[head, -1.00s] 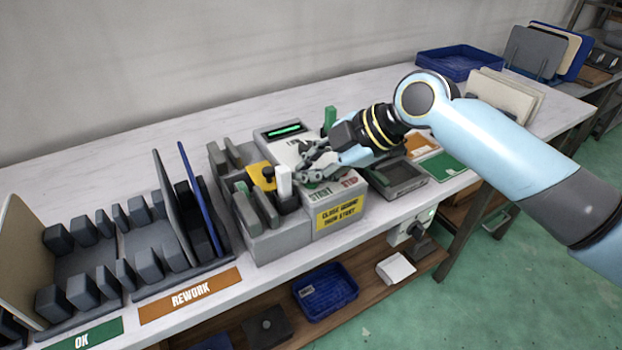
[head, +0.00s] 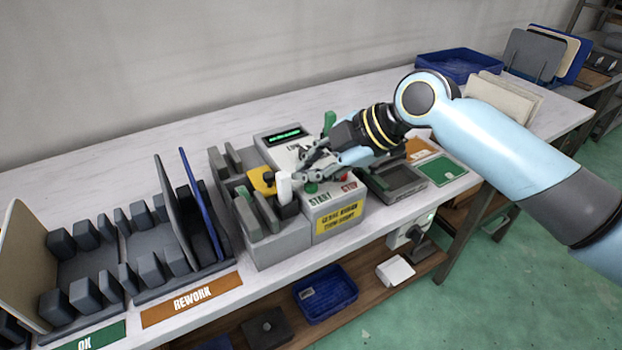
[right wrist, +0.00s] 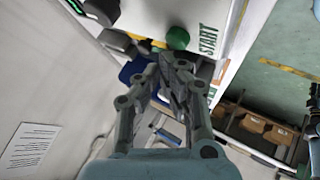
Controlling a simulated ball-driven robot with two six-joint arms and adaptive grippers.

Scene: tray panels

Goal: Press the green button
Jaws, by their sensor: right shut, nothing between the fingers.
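The green button (head: 311,187) is a round cap on the sloped front of the grey control box (head: 334,205), above the word START. It also shows in the right wrist view (right wrist: 178,38), just beyond my fingertips. My right gripper (head: 306,164) is shut and empty. Its fingertips are a little above and behind the button, with a small gap visible in the head view. In the right wrist view the closed fingertips (right wrist: 168,62) point toward the button. My left gripper is not in view.
A red button (head: 349,176) sits right of the green one, above STOP. A white-topped lever (head: 284,186) and a yellow part (head: 262,180) stand close on the left. A dark tray (head: 396,184) lies on the right. A green display (head: 285,134) is behind.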

